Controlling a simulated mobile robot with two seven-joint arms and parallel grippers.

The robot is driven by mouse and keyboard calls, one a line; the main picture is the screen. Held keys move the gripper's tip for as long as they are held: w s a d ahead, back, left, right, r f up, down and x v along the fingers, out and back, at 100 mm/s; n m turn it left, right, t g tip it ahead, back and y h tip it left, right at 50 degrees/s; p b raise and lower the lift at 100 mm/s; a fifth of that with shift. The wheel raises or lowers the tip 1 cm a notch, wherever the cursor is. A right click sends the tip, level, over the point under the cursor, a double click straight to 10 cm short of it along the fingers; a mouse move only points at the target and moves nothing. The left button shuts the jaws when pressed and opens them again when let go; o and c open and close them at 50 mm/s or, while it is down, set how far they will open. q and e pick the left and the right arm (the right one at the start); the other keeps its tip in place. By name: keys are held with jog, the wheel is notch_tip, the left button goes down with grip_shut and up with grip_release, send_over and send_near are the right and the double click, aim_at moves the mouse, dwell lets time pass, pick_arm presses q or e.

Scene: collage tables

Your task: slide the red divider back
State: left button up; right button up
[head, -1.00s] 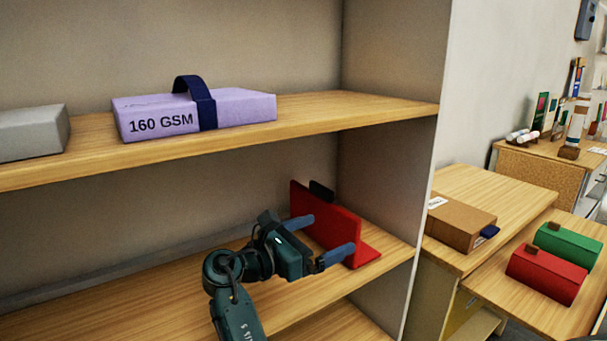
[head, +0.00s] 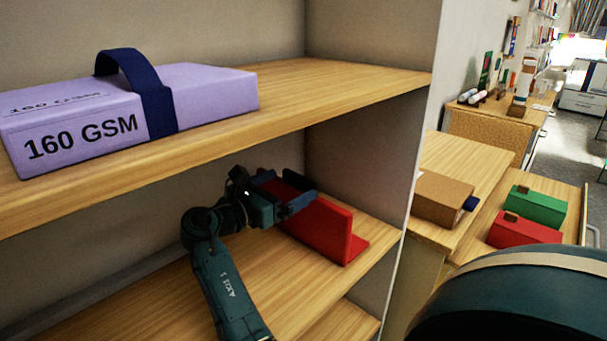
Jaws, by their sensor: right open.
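The red divider (head: 322,229) stands upright on the lower shelf (head: 365,232), near the right side wall, with a flat red foot on its right. My right gripper (head: 302,193) is open at the far upper end of the divider, with its fingers pointing right. The gripper covers that end, so the dark tab on the divider's top edge is hidden. I cannot tell whether the fingers touch the divider. My left gripper is not in view.
The upper shelf (head: 330,88) hangs above my right arm and holds a purple 160 GSM pack (head: 210,92). The lower shelf is bare left of the divider. Outside stand a brown box (head: 440,198), a green box (head: 537,206) and a red box (head: 524,231).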

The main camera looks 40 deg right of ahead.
aim_at(296, 181)
jog(key=d, duration=0.6)
jog(key=shift+w, duration=0.3)
jog(key=shift+c, duration=0.2)
jog(key=c, duration=1.3)
jog(key=shift+o, duration=0.2)
jog(key=d+p, duration=0.2)
jog(key=d, duration=0.3)
jog(key=shift+w+p, duration=0.2)
jog(key=shift+p, duration=0.15)
jog(key=o, duration=1.3)
jog(key=shift+a, duration=0.1)
jog(key=a, duration=0.4)
jog(key=a+b, duration=0.1)
jog(key=a, duration=0.3)
jog(key=s+a, duration=0.1)
jog(key=a, duration=0.4)
jog(key=shift+b, duration=0.4)
